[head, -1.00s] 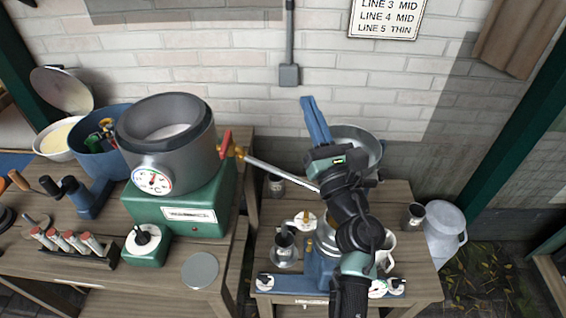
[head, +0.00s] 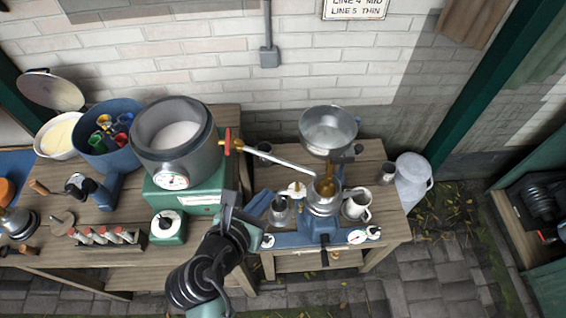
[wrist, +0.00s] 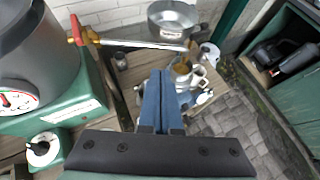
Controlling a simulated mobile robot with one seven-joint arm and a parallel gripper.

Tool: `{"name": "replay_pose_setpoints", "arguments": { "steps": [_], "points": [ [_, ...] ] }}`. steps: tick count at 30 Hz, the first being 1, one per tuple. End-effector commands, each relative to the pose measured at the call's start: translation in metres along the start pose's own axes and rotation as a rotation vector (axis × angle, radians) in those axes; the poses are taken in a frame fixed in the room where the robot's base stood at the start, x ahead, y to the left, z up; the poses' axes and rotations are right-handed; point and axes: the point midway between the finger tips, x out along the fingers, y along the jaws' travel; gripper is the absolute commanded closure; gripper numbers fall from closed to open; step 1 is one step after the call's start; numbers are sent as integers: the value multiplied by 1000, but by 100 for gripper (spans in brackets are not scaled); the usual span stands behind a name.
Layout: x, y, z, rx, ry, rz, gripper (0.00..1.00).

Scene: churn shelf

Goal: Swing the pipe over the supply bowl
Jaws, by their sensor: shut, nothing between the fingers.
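The silver pipe (head: 280,160) runs from a red-handled valve (head: 228,142) on the grey vat (head: 180,150) to the right. Its free end is at the brass-and-steel top of the blue separator (head: 322,212). A wide steel bowl (head: 328,130), which looks like the supply bowl, stands behind and above that end; the pipe end is in front of it, not over it. My gripper (head: 270,198) is shut and empty, in front of the pipe and left of the separator. The wrist view shows its blue fingers (wrist: 160,74) together, apart from the pipe (wrist: 140,44).
A steel jug (head: 356,206) and small metal cups stand around the separator. The vat's green base (head: 185,198), a rack of capped tubes (head: 103,236) and a blue bucket (head: 108,150) fill the left table. A milk can (head: 412,180) stands at the right.

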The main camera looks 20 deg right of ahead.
Motion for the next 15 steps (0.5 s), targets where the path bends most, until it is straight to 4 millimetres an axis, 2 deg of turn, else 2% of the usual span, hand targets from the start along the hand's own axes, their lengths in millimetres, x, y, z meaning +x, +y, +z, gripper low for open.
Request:
{"name": "replay_pose_setpoints", "arguments": {
  "steps": [5,15],
  "points": [
    [13,-2,-1,-4,7,-9,100],
    [74,-2,0,-2,5,-8,100]
  ]
}}
